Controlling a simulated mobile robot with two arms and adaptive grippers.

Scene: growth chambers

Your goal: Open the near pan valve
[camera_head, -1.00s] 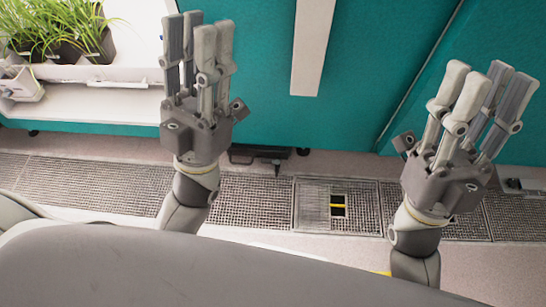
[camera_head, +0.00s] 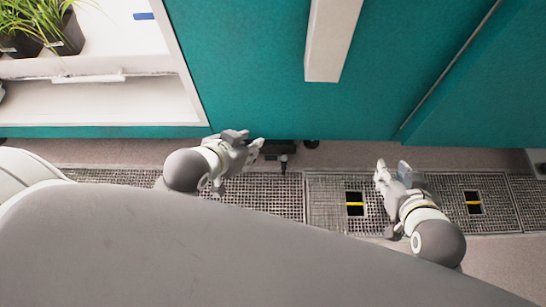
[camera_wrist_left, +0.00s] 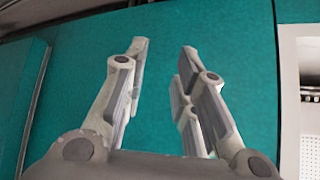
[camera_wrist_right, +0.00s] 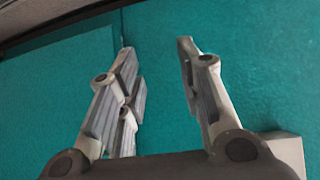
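My left gripper (camera_head: 252,148) is low in the head view, in front of the teal cabinet base. In the left wrist view its fingers (camera_wrist_left: 163,70) are apart with nothing between them. My right gripper (camera_head: 391,173) is above the floor grating; in the right wrist view its fingers (camera_wrist_right: 157,60) are also apart and empty. A small dark fitting with a short stem (camera_head: 284,158) sits at the cabinet's foot, just right of my left gripper. I cannot tell whether it is the pan valve. Two square grating openings show yellow bars, one left of my right gripper (camera_head: 355,204) and one right of it (camera_head: 473,203).
Teal cabinet panels (camera_head: 255,70) stand ahead, with a pale vertical bar (camera_head: 332,40) on them. A white shelf (camera_head: 110,103) with potted grass plants (camera_head: 62,30) is at left. Metal floor grating (camera_head: 265,192) runs along the front. Clear pinkish floor lies between grating and cabinet.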

